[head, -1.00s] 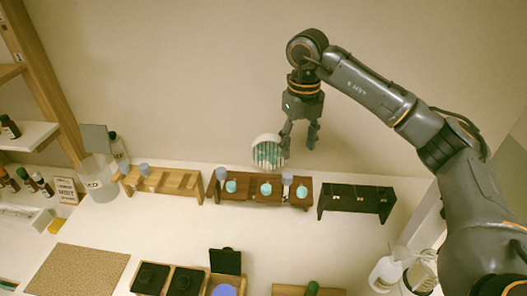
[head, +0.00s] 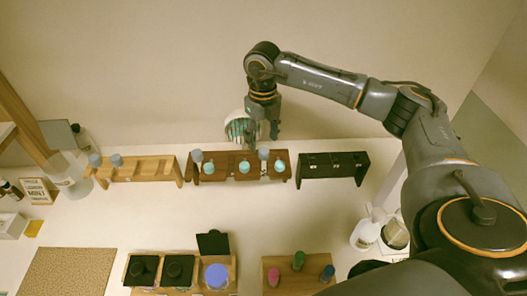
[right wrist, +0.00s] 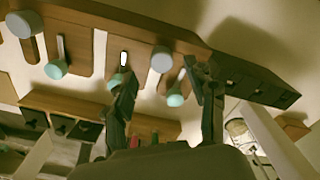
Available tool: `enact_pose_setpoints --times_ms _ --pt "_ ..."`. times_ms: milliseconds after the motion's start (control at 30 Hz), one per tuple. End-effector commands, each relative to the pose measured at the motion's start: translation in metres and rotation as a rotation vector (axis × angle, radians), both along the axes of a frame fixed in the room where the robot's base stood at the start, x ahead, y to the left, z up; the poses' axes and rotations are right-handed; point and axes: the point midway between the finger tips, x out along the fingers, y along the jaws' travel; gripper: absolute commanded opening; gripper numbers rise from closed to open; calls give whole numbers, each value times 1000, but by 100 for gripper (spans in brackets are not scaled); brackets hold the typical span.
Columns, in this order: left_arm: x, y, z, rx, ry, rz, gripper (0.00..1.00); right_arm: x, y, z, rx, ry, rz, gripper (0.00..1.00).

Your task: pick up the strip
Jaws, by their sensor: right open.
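A round white holder (head: 237,124) with several thin teal-tipped strips fanned in it shows behind the dark brown rack in the head view. A single strip cannot be told apart there. My right gripper (head: 264,134) points down just right of the holder, its fingers apart and empty; whether it touches the holder cannot be told. In the right wrist view, my right gripper (right wrist: 164,78) is open with nothing between its fingers, in front of the brown rack. A small bright white piece (right wrist: 123,58) shows at that rack; what it is cannot be told. My left gripper is not in view.
The brown rack (head: 222,172) bears several bottles with blue and teal tops. A light wood rack (head: 150,172) stands left, a black rack (head: 333,165) right. A tray with coloured bottles (head: 270,265) and black boxes stand in front. The counter between is clear.

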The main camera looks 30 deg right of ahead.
Motion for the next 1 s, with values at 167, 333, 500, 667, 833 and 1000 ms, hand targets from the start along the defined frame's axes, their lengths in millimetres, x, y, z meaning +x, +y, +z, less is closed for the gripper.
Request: enact_pose_setpoints --times_ms 167,333,500,667,833,1000 --pt "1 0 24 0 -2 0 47 -2 -2 -22 0 6 -1 56" --pt "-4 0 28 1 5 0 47 -1 -2 -40 0 3 0 56" --pt "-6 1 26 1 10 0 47 -1 -2 -43 1 1 0 56" --pt "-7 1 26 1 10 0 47 -1 -2 -43 1 1 0 36" --pt "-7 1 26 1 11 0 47 -1 -2 -42 1 1 0 9" --pt "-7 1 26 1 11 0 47 -1 -2 -42 1 1 0 9"
